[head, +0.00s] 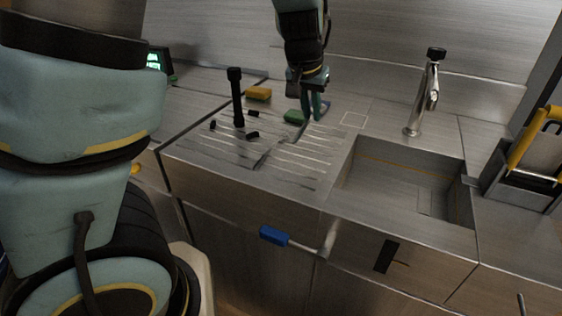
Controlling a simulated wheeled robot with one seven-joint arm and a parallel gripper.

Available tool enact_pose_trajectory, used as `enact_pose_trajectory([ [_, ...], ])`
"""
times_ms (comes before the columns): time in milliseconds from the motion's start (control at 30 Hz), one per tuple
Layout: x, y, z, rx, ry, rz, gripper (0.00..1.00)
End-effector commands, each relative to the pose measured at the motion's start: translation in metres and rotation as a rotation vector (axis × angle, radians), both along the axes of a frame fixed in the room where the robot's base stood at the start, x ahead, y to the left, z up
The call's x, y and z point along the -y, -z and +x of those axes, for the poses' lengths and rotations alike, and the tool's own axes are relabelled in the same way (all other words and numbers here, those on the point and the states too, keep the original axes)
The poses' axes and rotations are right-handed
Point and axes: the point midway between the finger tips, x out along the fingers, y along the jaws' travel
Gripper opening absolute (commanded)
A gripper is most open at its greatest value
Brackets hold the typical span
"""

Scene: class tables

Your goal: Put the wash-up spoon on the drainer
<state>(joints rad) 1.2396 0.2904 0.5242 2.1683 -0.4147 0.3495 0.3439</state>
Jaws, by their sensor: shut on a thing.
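My gripper (308,98) is over the back right part of the grooved drainer (296,162), left of the sink. It is shut on a thin grey piece, which appears to be the wash-up spoon (302,125). The piece slants down and left from the fingers towards the drainer. I cannot tell whether its lower end touches the drainer. The fingers hide its upper part.
A black upright post (236,97) and small dark pieces stand on the drainer's left. The sink (405,185), tap (430,92) and a yellow-handled container (524,160) are right.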

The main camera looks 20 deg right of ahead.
Motion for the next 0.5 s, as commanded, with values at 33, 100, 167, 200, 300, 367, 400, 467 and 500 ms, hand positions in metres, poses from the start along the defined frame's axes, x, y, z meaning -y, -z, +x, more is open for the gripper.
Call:
enact_pose_trajectory([
  [33, 0.0, 0.005, -0.002, -0.001, 0.005, 0.001, 0.0],
  [100, -0.001, 0.016, -0.003, -0.003, 0.007, 0.002, 0.0],
  [167, -0.002, 0.028, -0.003, -0.004, 0.005, 0.005, 0.0],
  [200, -0.002, 0.036, -0.002, -0.004, 0.005, 0.005, 0.0],
  [300, -0.002, 0.052, -0.002, -0.003, 0.005, 0.004, 0.0],
  [367, -0.001, 0.057, -0.002, -0.001, 0.006, 0.002, 0.0],
  [400, -0.001, 0.06, -0.002, -0.001, 0.007, 0.002, 0.0],
  [467, -0.001, 0.065, -0.002, -0.003, 0.006, 0.001, 0.0],
  [500, -0.002, 0.071, -0.002, -0.003, 0.006, 0.003, 0.0],
])
